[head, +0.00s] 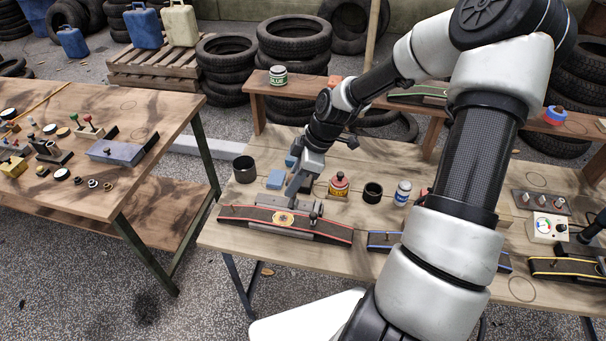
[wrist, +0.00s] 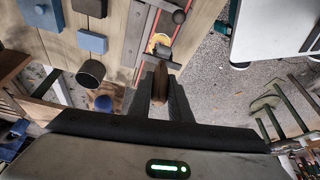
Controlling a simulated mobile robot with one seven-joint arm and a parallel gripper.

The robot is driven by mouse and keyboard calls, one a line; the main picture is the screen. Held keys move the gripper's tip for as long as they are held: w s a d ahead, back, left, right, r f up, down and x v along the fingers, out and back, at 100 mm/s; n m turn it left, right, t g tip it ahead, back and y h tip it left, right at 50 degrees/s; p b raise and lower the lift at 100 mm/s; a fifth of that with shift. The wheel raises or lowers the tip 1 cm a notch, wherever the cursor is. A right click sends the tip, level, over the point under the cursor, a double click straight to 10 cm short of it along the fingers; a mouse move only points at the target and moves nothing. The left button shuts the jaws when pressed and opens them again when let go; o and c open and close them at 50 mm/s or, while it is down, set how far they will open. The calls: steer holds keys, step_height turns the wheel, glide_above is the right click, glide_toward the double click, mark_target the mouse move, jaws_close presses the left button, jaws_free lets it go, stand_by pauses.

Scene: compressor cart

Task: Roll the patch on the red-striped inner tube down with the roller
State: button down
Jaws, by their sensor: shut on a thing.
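The red-striped inner tube (head: 240,212) lies over a holder at the front left of the middle table; it also shows in the wrist view (wrist: 149,22). An orange-yellow patch (head: 283,219) sits on the tube's middle and shows in the wrist view (wrist: 157,42), partly covered. My gripper (head: 293,194) is above the tube, close to the patch. In the wrist view its fingers (wrist: 160,84) are shut on the brown handle of the roller (wrist: 160,86). The roller's head seems to be at the patch; I cannot tell whether it touches.
A grey clamp (head: 316,211) stands on the tube right of the patch. A blue-striped tube (head: 382,240) lies to the right, partly behind my arm.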

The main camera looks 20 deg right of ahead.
mark_target(294, 199)
steer(key=shift+f+b, duration=2.35)
steer(key=shift+f, duration=0.75)
steer(key=shift+f, duration=0.25)
